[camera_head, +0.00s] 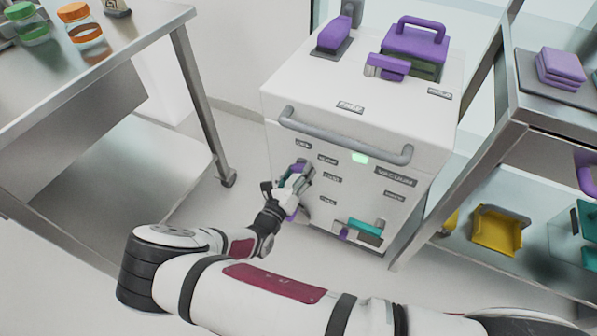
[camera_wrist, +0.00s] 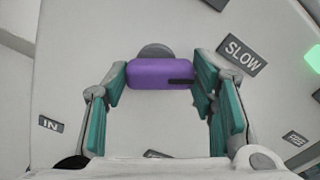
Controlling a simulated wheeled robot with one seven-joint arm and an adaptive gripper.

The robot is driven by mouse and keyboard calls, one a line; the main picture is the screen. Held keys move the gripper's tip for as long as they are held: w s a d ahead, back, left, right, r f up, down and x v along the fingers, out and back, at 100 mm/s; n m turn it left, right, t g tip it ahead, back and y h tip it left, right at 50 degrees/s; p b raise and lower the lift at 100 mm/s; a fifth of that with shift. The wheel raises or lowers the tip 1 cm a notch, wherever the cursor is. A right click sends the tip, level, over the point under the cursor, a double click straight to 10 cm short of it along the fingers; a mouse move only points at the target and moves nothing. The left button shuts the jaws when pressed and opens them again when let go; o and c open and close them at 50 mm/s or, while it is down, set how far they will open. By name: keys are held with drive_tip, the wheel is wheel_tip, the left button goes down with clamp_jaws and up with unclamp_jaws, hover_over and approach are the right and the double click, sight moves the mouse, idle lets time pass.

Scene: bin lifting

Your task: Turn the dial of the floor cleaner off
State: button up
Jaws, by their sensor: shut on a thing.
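The floor cleaner (camera_head: 400,165) is a white box-shaped machine with grey labels on its front panel. In the wrist view, a purple dial (camera_wrist: 158,73) sits against a grey round base. The dial lies nearly level in that picture, with a black mark on its right part. A SLOW label (camera_wrist: 242,55) is up and right of it; an IN label (camera_wrist: 50,124) is at the lower left. My gripper (camera_wrist: 160,82) is shut on the dial, one teal-padded finger at each end. In the head view my gripper (camera_head: 290,183) covers most of the dial.
A grey bar handle (camera_head: 345,138) crosses the cleaner's front above my gripper. A green light (camera_head: 360,157) glows to the right, and a teal-handled part (camera_head: 366,228) sits low right. A metal table (camera_head: 100,60) stands left, a shelf (camera_head: 550,130) right. Some floor shows between table and cleaner.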

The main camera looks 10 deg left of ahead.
drive_tip(key=n, duration=0.6)
drive_tip(key=shift+a+n, duration=0.15)
drive_tip(key=shift+n, duration=0.15)
drive_tip(key=n+b, duration=0.1)
drive_tip(key=n, duration=0.4)
drive_tip(key=shift+a, duration=0.1)
drive_tip(key=shift+n, duration=0.3)
drive_tip(key=o, duration=1.1)
drive_tip(key=shift+o, duration=0.2)
drive_tip(key=v, duration=1.2)
drive_tip(key=shift+a, duration=0.1)
